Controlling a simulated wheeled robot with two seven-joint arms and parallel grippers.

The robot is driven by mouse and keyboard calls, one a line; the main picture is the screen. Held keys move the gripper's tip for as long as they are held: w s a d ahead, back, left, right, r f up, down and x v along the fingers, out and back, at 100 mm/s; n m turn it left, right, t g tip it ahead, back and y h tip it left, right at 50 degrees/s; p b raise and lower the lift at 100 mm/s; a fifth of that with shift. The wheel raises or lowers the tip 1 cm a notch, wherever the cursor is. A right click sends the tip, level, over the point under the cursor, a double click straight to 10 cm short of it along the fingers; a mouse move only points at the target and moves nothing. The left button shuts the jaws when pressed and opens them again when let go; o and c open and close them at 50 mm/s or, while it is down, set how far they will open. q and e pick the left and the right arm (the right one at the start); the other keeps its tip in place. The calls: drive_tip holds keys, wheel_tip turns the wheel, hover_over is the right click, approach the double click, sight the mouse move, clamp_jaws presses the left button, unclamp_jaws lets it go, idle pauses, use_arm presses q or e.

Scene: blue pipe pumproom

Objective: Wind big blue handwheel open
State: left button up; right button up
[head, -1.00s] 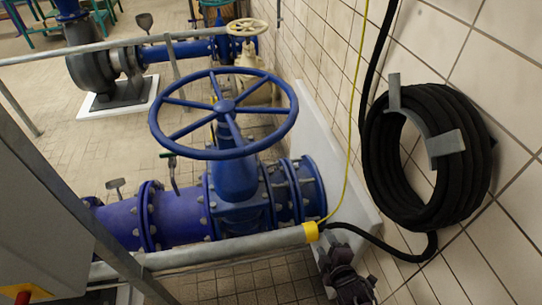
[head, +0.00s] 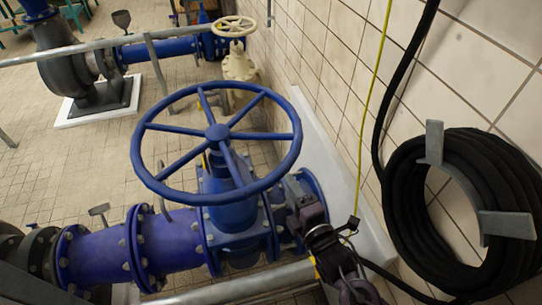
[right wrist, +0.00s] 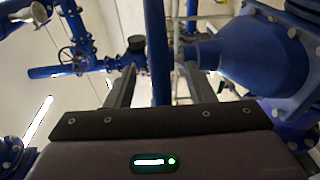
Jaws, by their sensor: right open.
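The big blue handwheel (head: 217,131) sits on top of the blue valve (head: 236,212) in the middle of the head view, with several spokes. My right gripper (head: 292,182) is below and beside the wheel's right-hand rim, next to the valve body. In the right wrist view its two fingers (right wrist: 160,72) are apart, and a blue bar (right wrist: 157,45) shows between them. I cannot tell whether that bar is rim or spoke, or whether a finger touches it. The fingertips are hard to make out in the head view. My left gripper is not in view.
A black coiled hose (head: 405,215) hangs on a grey bracket on the tiled wall to the right. A yellow cable (head: 372,95) runs down the wall. A grey rail (head: 235,288) crosses in front of the valve. A smaller cream handwheel (head: 234,27) stands behind.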

sight(282, 175)
drive_tip(key=x, duration=0.1)
drive_tip(key=p+x, duration=0.1)
drive_tip(key=x, duration=0.2)
drive_tip(key=shift+r+p, duration=0.35)
drive_tip(key=shift+x, duration=1.2)
drive_tip(key=shift+w+a+f+p, duration=0.15)
drive_tip(key=shift+w+f+p, duration=0.1)
drive_tip(key=shift+w+p, duration=0.05)
drive_tip(key=shift+w, duration=0.1)
drive_tip(key=c, duration=0.8)
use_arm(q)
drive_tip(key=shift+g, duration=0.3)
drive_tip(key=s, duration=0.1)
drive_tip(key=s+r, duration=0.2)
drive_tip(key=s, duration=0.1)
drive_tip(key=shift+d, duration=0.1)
use_arm(e)
clamp_jaws()
